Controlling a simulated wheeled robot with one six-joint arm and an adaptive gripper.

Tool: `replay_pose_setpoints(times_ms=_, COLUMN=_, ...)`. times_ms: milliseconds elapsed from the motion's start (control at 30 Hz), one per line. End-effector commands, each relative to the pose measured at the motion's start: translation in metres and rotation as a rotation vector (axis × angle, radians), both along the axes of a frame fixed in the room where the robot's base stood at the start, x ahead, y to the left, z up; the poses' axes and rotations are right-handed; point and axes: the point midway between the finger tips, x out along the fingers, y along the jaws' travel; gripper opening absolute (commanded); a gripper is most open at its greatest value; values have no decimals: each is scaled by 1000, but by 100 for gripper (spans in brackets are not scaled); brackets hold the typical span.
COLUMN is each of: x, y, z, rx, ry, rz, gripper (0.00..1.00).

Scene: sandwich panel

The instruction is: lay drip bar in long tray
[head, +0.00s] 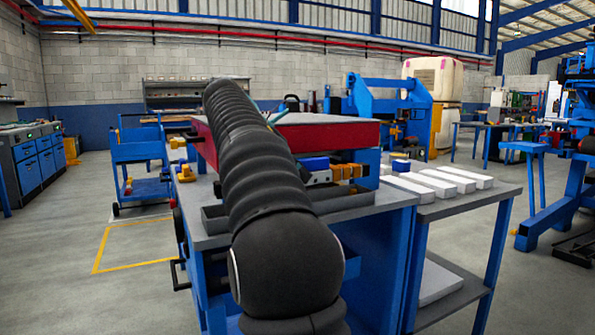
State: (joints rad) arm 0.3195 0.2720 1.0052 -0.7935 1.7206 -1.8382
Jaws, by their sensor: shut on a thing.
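A long, low dark grey tray (345,204) lies along the front edge of the grey-topped blue workbench (385,203). My black ribbed arm crosses in front of the tray and hides its middle. My gripper is not visible; the arm reaches up and away over the bench and covers that area. I cannot make out the drip bar.
Several pale bars (440,184) lie on the side table at right. A blue cart (140,152) stands at left. Floor at far left is clear.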

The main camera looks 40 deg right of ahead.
Motion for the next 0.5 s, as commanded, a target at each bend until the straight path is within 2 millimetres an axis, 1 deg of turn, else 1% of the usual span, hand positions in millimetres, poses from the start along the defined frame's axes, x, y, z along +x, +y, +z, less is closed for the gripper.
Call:
replay_pose_setpoints(times_ms=33, x=0, y=0, z=-6, rx=-1, ry=-1, rz=0, gripper=0)
replay_pose_setpoints(times_ms=500, x=0, y=0, z=-30, rx=-1, ry=1, rz=-1, gripper=0)
